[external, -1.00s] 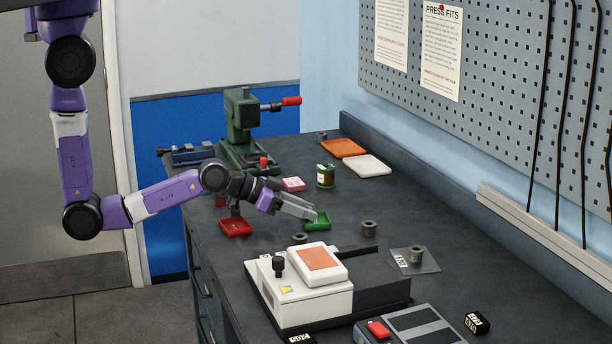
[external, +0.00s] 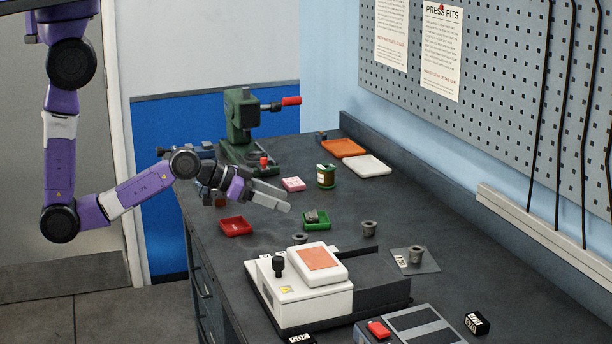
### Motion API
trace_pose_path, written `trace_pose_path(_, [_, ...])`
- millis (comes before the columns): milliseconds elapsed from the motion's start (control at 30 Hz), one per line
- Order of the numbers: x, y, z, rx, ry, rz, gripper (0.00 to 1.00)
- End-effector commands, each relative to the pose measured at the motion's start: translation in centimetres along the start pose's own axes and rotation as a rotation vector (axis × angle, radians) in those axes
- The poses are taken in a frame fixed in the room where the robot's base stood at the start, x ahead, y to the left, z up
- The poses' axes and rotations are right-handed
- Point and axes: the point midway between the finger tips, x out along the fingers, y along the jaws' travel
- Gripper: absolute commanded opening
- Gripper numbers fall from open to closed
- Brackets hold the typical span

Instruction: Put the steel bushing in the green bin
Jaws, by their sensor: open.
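The green bin (external: 324,226) is a small shallow tray on the bench, right of the red bin. A small dark grey metal piece (external: 312,216) lies in it; it looks like a bushing, but its shape is hard to make out. Other grey flanged bushings stand nearby: one (external: 369,228) right of the green bin, a low one (external: 300,238) in front of it, and one (external: 416,254) on a flat grey sheet. My gripper (external: 288,199) is open and empty, above and to the left of the green bin, apart from it.
A red bin (external: 235,227) sits at the left edge. A white machine (external: 310,296) with an orange top stands in front. A green press (external: 240,125), a green can (external: 326,176), a pink box (external: 293,184) and orange (external: 343,147) and white (external: 367,165) trays are behind.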

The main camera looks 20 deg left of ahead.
Motion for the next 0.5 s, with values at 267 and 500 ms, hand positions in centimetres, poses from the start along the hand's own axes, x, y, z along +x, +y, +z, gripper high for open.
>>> trace_pose_path(267, [-3.9,0.0,0.1,0.0,-0.001,0.0,0.55])
trace_pose_path(500, [-4.5,0.0,0.0,0.0,-0.001,0.0,0.55])
